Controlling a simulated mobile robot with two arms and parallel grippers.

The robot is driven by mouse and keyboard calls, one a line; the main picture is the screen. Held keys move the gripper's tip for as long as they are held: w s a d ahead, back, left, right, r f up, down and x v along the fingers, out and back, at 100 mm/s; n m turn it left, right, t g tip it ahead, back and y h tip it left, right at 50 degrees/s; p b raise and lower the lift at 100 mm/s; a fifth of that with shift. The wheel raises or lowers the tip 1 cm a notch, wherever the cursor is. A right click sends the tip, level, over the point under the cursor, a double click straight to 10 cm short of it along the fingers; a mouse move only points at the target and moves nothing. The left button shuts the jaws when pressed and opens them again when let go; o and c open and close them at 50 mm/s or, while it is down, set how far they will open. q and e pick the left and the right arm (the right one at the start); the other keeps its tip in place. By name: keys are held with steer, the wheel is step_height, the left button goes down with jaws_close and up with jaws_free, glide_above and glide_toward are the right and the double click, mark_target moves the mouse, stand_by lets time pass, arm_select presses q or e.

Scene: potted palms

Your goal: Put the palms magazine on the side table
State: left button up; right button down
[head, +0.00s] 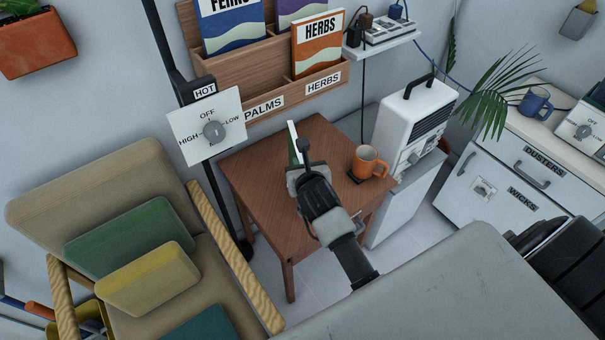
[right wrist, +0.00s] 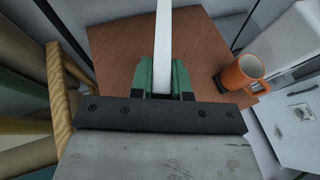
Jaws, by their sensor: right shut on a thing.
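My right gripper (head: 299,168) is shut on a thin, upright magazine (head: 292,142), seen almost edge-on, with white and a little green showing. In the right wrist view the magazine (right wrist: 163,35) is a narrow white strip between the two green finger pads (right wrist: 162,78). Its cover title cannot be read. The gripper and magazine are over the brown wooden side table (head: 250,168), which fills the middle of the right wrist view (right wrist: 115,60). I cannot tell whether the magazine's lower edge touches the tabletop. My left gripper is not in view.
An orange mug (head: 367,163) stands on the table's right part. The wall rack (head: 222,66) has PALMS and HERBS labels; a herbs magazine (head: 317,44) and a ferns magazine (head: 231,24) are in it. An armchair (head: 100,190) is left, a white heater (head: 413,120) right.

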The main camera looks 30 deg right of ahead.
steer(key=shift+f, duration=1.65)
steer(key=shift+s+f, duration=0.1)
steer(key=shift+f, duration=0.05)
steer(key=c, duration=1.1)
jaws_free()
steer(key=v, duration=1.2)
steer(key=shift+r, duration=0.25)
steer(key=shift+d, duration=0.1)
